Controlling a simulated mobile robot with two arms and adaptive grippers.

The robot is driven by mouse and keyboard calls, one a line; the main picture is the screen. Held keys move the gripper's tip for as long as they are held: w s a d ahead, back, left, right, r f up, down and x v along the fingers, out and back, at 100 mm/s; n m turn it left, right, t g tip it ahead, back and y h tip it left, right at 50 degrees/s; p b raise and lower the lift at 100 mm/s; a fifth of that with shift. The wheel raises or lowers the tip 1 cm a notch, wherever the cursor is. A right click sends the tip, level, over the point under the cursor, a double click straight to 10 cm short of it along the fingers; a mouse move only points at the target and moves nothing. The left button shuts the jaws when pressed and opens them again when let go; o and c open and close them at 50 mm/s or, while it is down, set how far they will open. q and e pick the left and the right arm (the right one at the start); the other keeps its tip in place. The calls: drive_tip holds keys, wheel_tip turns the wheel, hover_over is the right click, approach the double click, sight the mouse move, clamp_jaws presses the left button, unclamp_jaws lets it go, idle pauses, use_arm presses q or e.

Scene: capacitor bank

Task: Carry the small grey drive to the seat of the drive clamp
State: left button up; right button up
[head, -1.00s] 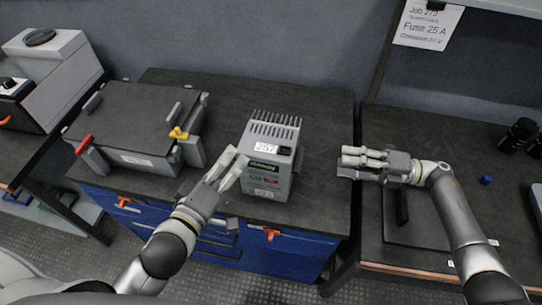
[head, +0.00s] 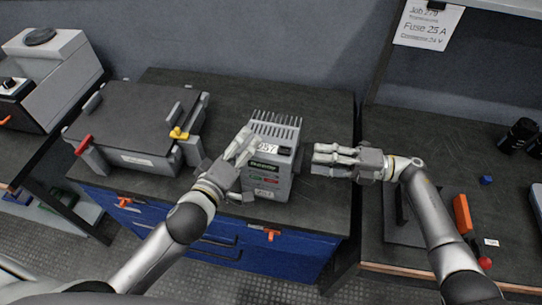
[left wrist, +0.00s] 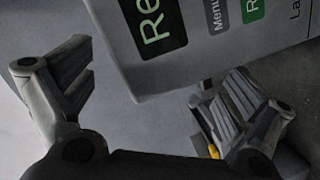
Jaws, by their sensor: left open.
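The small grey drive (head: 268,180), with a finned top and a label reading 257, stands upright on the dark bench. My left gripper (head: 243,148) is open at the drive's upper left and covers part of its front edge. In the left wrist view my open fingers (left wrist: 158,85) are spread, with the drive's labelled face (left wrist: 215,50) close beyond them; contact cannot be told. My right gripper (head: 322,159) is just right of the drive, apart from it, with nothing seen in it. A dark plate with an upright (head: 400,232), perhaps the drive clamp, is partly hidden by my right arm.
A large grey case (head: 135,115) with red and yellow latches sits left of the drive. An orange piece (head: 462,214), a red knob (head: 485,263) and a small blue cube (head: 486,180) are on the right bench. A gap separates the two benches.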

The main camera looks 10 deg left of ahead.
use_arm(q)
drive_tip(key=shift+x, duration=1.95)
use_arm(e)
drive_tip(key=a, duration=0.3)
drive_tip(key=shift+a, duration=0.4)
